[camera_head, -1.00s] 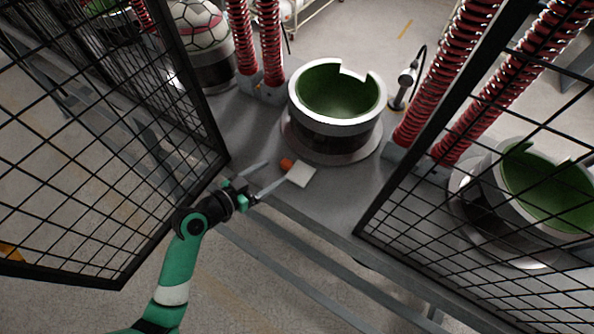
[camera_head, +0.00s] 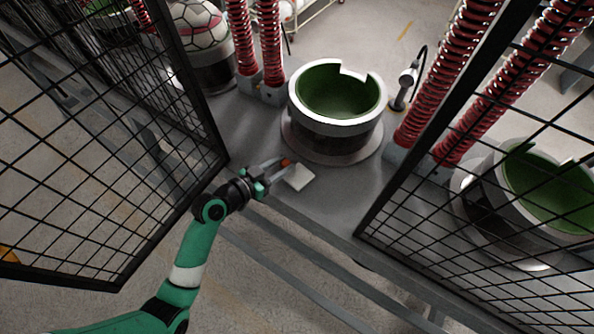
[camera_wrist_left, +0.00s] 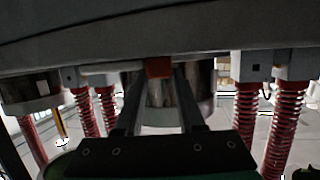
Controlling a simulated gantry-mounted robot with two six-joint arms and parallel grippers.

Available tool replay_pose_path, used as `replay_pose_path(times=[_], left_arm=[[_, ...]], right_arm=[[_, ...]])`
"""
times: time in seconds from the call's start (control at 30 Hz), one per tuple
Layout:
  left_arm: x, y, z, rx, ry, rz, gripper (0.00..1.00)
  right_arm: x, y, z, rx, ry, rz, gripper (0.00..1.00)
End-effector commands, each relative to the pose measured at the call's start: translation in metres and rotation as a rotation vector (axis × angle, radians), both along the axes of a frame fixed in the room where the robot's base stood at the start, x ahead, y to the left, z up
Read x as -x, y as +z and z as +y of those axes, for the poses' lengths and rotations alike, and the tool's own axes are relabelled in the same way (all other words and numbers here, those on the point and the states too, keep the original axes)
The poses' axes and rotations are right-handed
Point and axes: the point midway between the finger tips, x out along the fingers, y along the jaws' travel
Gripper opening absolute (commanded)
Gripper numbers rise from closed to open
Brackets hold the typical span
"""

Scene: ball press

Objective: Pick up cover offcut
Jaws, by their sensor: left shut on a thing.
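The cover offcut, which I take to be the small orange piece (camera_head: 286,162), is on the grey bench in front of the middle press bowl. My left gripper (camera_head: 284,165) is shut on it. In the left wrist view the orange piece (camera_wrist_left: 158,67) sits between the two fingertips, with a finger on each side. I cannot tell whether it touches the bench. A flat white square (camera_head: 299,177) lies on the bench just right of the fingers. My right gripper is in neither view.
The middle press bowl (camera_head: 352,122), white-rimmed with a green inside and a notch, stands behind the offcut. Mesh guards flank the bench on the left (camera_head: 100,140) and right (camera_head: 500,170). Red spring columns (camera_head: 272,45) stand behind. The bench front (camera_head: 325,210) is clear.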

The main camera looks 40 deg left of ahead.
Motion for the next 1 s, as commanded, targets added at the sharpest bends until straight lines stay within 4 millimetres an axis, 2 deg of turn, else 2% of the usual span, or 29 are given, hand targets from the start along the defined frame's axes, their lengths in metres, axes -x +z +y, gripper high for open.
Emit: replay_pose_path(times=[0.47, 0.63, 0.83, 0.97, 1.0], left_arm=[[0.0, 0.0, 0.0, 0.0, 0.0, 0.0, 0.0], [0.0, 0.009, 0.0, -0.001, 0.0, -0.002, 0.0], [0.002, 0.04, 0.001, -0.002, -0.001, -0.004, 0.0], [0.031, 0.077, 0.005, -0.002, 0.004, -0.003, 0.0], [0.04, 0.092, 0.005, 0.0, 0.003, 0.0, 0.0]], right_arm=[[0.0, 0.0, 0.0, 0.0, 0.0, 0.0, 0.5], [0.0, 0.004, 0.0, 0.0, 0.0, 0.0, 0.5], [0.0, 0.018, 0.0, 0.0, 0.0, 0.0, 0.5], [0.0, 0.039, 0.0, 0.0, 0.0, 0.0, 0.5], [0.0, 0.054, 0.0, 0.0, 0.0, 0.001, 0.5]])
